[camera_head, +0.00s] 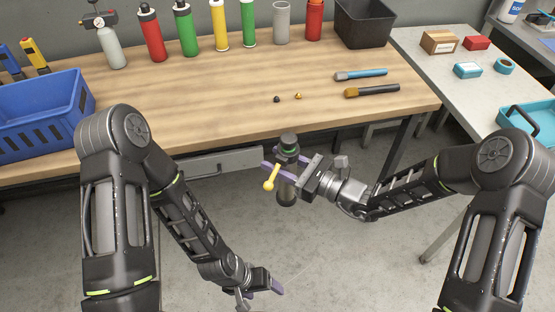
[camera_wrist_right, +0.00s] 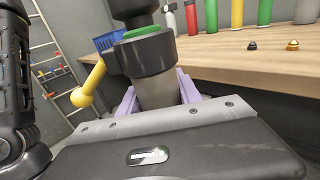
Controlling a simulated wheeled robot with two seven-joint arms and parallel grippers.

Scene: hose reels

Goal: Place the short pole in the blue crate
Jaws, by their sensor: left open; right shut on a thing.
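The short pole (camera_head: 287,193) is a dark grey upright cylinder with a black top, a green band and a collar with a yellow ball-ended lever. My right gripper (camera_head: 284,167) is shut on it, in front of the bench's front edge. In the right wrist view the short pole (camera_wrist_right: 157,94) stands between the purple fingers. The blue crate (camera_head: 45,128) sits on the left end of the bench, far to the left of the right gripper; its inside is only partly seen. My left gripper (camera_head: 261,294) is open and empty, low over the floor.
The wooden bench (camera_head: 215,95) has several bottles and cylinders along its back and a black bin (camera_head: 365,25). Two brush-like tools (camera_head: 372,91) and two small knobs lie on it. The middle is clear. A grey table (camera_head: 440,90) stands at right.

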